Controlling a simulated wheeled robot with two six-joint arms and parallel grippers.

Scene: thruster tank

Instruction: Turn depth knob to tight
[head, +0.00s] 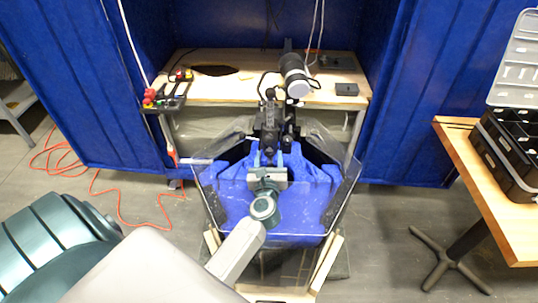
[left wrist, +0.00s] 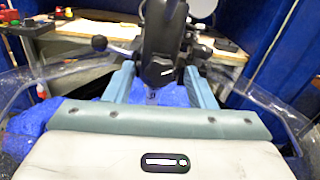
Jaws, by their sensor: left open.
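The thruster (head: 295,77) stands at the far end of the clear tank, with its black clamp bracket (head: 268,122) below it. My left gripper (head: 268,157) reaches in over the tank, open, with its fingertips at the near side of the bracket. In the left wrist view the two blue-grey fingers (left wrist: 162,88) stand either side of a dark bracket part (left wrist: 160,55), with gaps visible. I cannot make out for certain which part is the depth knob. My right gripper is not in view.
The clear tank (head: 348,190) with a blue inside surrounds my gripper. A wooden bench (head: 225,92) stands behind, with a red-buttoned control bar (head: 165,95) at its left. A side table (head: 490,190) with a black case is at right. An orange cable (head: 122,205) lies on the floor.

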